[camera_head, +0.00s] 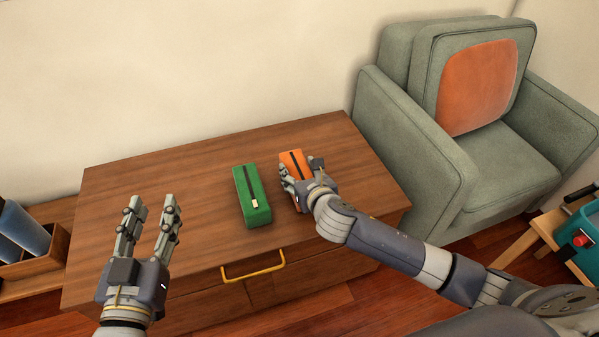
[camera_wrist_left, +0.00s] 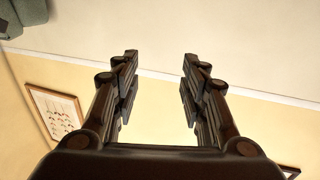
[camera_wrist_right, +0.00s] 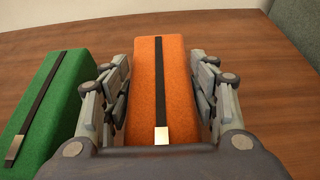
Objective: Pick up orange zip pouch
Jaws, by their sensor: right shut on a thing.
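The orange zip pouch (camera_head: 291,159) lies on the wooden dresser top, right of a green pouch. It has a dark zip strip and a pale pull, clear in the right wrist view (camera_wrist_right: 160,80). My right gripper (camera_head: 301,179) is shut on the orange pouch, with one finger against each long side; it also shows in the right wrist view (camera_wrist_right: 160,88). The pouch appears to rest on the surface. My left gripper (camera_head: 151,215) is open and empty, raised in front of the dresser's left part; its spread fingers show in the left wrist view (camera_wrist_left: 160,85).
The green pouch (camera_head: 246,190) lies close beside the orange one. The dresser (camera_head: 150,172) has free room on its left. A green armchair (camera_head: 415,140) with an orange cushion stands at the right. A wooden box (camera_head: 55,250) is at the left. A teal item (camera_head: 583,235) is at the right edge.

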